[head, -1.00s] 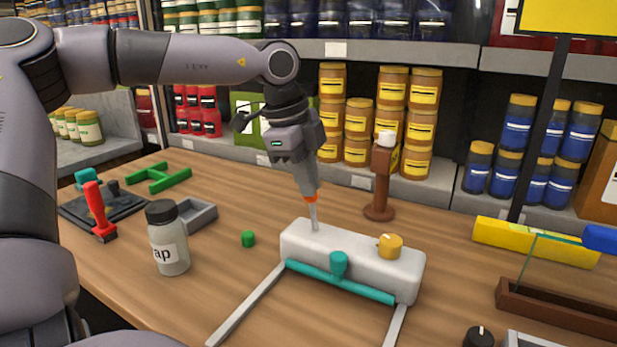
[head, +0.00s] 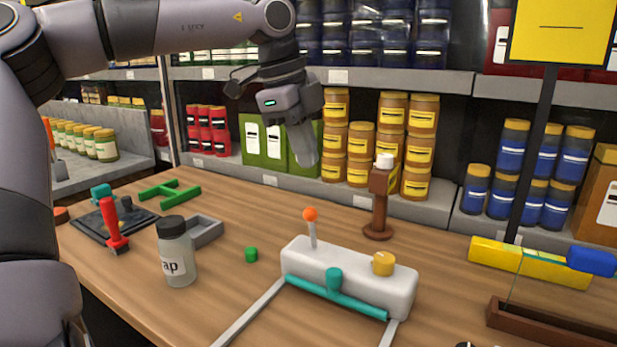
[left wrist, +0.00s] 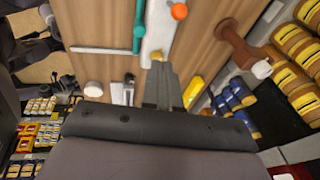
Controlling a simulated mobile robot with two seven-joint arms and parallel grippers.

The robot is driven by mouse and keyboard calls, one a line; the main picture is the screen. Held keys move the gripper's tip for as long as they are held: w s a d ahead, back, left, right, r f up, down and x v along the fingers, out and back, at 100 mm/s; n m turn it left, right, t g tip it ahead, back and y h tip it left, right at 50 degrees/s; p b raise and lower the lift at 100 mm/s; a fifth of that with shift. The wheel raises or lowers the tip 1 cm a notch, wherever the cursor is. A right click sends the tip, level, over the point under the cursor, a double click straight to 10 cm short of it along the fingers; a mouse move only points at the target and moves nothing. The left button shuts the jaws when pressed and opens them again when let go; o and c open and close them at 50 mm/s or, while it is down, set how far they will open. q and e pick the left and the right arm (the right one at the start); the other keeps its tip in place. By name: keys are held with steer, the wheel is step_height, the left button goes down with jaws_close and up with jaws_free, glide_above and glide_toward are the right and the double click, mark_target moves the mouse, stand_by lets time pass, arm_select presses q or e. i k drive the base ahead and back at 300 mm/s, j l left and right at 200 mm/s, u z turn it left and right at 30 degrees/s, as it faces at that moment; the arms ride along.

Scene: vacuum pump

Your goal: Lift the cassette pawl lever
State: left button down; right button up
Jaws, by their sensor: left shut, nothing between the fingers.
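A pale lever with an orange ball knob (head: 310,214) stands nearly upright on the left end of a white block (head: 300,253). I take this for the pawl lever. The knob also shows in the left wrist view (left wrist: 179,11), at the top. The block also carries a yellow knob (head: 383,263) and a teal bar with a round stub (head: 334,279) along its front. My left gripper (head: 308,162) is shut and empty, above the orange knob and apart from it. Its closed fingers show in the left wrist view (left wrist: 162,85). My right gripper is out of view.
A brown post with a white top (head: 379,200) stands behind the block. A labelled jar (head: 177,257), a grey tray (head: 205,231) and a small green piece (head: 251,254) lie to the left. A yellow bar (head: 528,263) and a brown trough (head: 545,325) are at right.

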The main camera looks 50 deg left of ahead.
mark_target(313, 227)
steer(key=k+l, duration=0.25)
steer(key=k, duration=0.25)
steer(key=k+l, duration=0.2)
steer(key=k, duration=0.25)
